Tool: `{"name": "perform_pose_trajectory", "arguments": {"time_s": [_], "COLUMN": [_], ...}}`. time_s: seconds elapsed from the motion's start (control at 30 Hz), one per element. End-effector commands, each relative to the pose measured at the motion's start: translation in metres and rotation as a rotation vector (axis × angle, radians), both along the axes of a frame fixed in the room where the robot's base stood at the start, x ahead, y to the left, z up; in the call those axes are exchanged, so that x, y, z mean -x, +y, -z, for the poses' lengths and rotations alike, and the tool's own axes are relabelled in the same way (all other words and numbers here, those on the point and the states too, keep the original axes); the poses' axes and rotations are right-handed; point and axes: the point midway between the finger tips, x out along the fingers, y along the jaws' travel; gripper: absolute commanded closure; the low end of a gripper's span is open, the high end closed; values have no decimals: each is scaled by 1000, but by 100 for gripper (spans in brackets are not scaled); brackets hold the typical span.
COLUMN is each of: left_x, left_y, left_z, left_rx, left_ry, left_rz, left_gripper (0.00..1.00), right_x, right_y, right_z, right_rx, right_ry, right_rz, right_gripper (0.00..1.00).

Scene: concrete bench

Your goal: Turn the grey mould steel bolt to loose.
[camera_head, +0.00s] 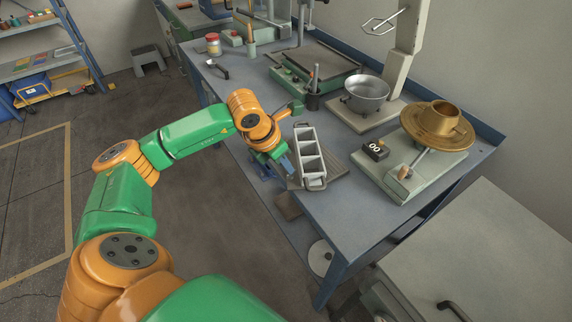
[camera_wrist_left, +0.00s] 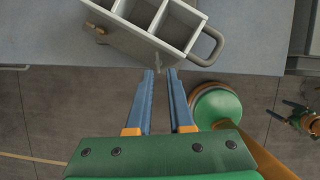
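The grey mould (camera_head: 311,172) is an open metal box with several compartments and a handle at each end. It stands near the bench's front edge, and its near part shows at the top of the left wrist view (camera_wrist_left: 140,42). A small thin grey stub, perhaps the steel bolt (camera_wrist_left: 158,70), shows at the mould's near side; its setting cannot be read. My left gripper (camera_wrist_left: 161,73) has its two blue fingers apart, with the tips beside this stub. I cannot tell whether they touch it. In the head view the left gripper (camera_head: 286,164) is partly hidden beside the mould.
A brass dish (camera_head: 438,128) on a scale-like base, a dark counter (camera_head: 375,149) and a metal pot (camera_head: 366,92) stand right of the mould. A spoon-like tool (camera_head: 217,69) lies farther back.

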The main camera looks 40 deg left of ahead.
Motion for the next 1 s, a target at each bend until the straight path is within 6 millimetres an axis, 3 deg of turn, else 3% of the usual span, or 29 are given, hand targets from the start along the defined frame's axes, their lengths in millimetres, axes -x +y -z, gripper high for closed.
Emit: {"name": "perform_pose_trajectory", "arguments": {"time_s": [0.13, 0.3, 0.47, 0.5, 0.57, 1.0], "left_x": [-10, -15, -16, -16, -16, -15], "left_y": [-3, -4, -5, -4, -5, -5], "left_z": [25, 38, 39, 39, 39, 39], "left_rx": [3, 2, 2, 2, 2, 1], "left_ry": [4, 0, -1, -1, -1, 0], "left_rz": [-1, 1, 2, 2, 2, -25], "left_gripper": [80, 80, 80, 83, 99, 100], "right_x": [0, 0, 0, 0, 0, -1], "right_y": [3, 3, 0, 0, -1, -2], "right_z": [-6, -7, -7, -7, -7, -5], "right_rx": [-5, -4, 0, 1, 1, 4], "right_ry": [1, 0, 0, 0, 0, -1], "right_rz": [1, 0, -2, -2, -2, -1], "right_gripper": [3, 3, 3, 3, 3, 3]}}
